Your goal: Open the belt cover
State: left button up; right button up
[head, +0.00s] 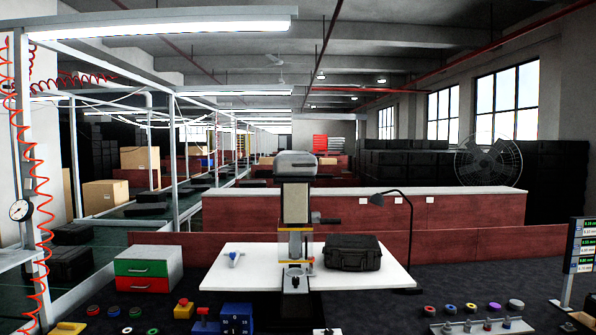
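A bench machine like a drill press (295,204) stands upright near the middle of the head view, on a white tabletop. A rounded grey cover (296,164) sits on top of it, above the beige front panel. It looks lowered onto the machine, but its edge and any hinge or latch are too small to make out. A dark handle (325,219) sticks out on the machine's right side. No belt shows. Neither of my grippers is in the head view.
A black case (352,252) lies on the white tabletop (255,275) right of the machine. A small white and blue tool (234,257) lies left of it. A green and red drawer box (147,270), buttons and a blue control box (237,318) stand at the front left.

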aim_at(286, 163)
jog(key=i+l+u, duration=0.1)
jog(key=u, duration=0.65)
jog(key=i+l+u, duration=0.15)
jog(key=l+u, duration=0.2)
jog(key=l, duration=0.15)
jog(key=l+u, duration=0.35)
jog(key=l, duration=0.15)
jog(key=l+u, duration=0.1)
jog(key=l, duration=0.45)
jog(key=i+l+u, duration=0.1)
jog(key=l, duration=0.45)
